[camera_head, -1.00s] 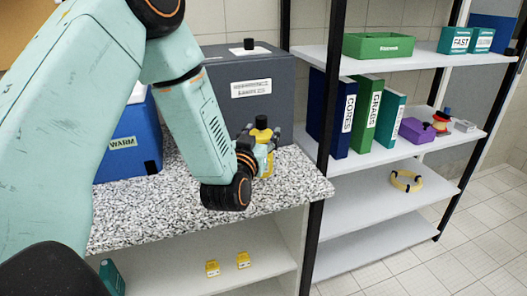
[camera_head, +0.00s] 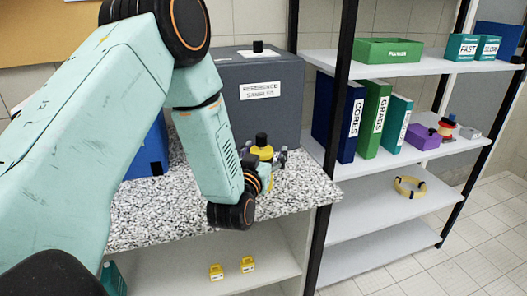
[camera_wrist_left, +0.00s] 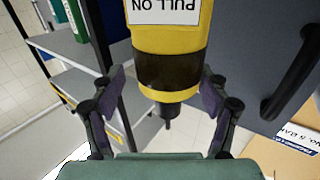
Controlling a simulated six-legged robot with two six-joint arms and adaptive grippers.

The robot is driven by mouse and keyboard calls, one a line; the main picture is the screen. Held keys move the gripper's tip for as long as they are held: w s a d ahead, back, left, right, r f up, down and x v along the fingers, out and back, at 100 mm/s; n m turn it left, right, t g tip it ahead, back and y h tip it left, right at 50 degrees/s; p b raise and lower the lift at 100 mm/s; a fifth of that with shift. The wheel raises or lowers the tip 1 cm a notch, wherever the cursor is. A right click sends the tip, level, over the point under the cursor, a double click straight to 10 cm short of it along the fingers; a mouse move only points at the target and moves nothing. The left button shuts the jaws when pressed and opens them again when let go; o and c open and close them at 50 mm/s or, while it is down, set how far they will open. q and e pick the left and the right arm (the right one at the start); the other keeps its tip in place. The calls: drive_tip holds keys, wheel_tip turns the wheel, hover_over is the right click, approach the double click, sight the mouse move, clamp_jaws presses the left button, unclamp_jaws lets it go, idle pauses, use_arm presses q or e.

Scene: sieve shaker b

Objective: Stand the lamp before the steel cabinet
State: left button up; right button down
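The lamp (camera_head: 262,153) is yellow with a black knob on top. It is upright over the speckled worktop, before the dark grey steel cabinet (camera_head: 285,115). The cabinet's side with a black handle (camera_wrist_left: 290,75) is at the right there. My arm hides the lamp's foot, so I cannot tell whether it touches the worktop. My right gripper is out of view.
The speckled worktop (camera_head: 300,190) has free room at its right front. A blue box (camera_head: 152,152) is partly behind my left arm. A black post and white shelves (camera_head: 375,215) with binders (camera_head: 375,118) stand at the right. Small yellow things (camera_head: 216,272) lie on the lower shelf.

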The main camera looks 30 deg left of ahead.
use_arm(q)
drive_tip(key=shift+d, duration=0.25)
drive_tip(key=shift+a+f, duration=0.1)
drive_tip(key=shift+a, duration=0.55)
drive_tip(key=shift+d, duration=0.15)
drive_tip(key=shift+s+d+r, duration=0.2)
drive_tip(key=shift+s+d, duration=0.05)
drive_tip(key=shift+d, duration=0.05)
drive_tip(key=v, duration=1.1)
drive_tip(key=shift+s, duration=0.3)
drive_tip(key=shift+w, duration=0.15)
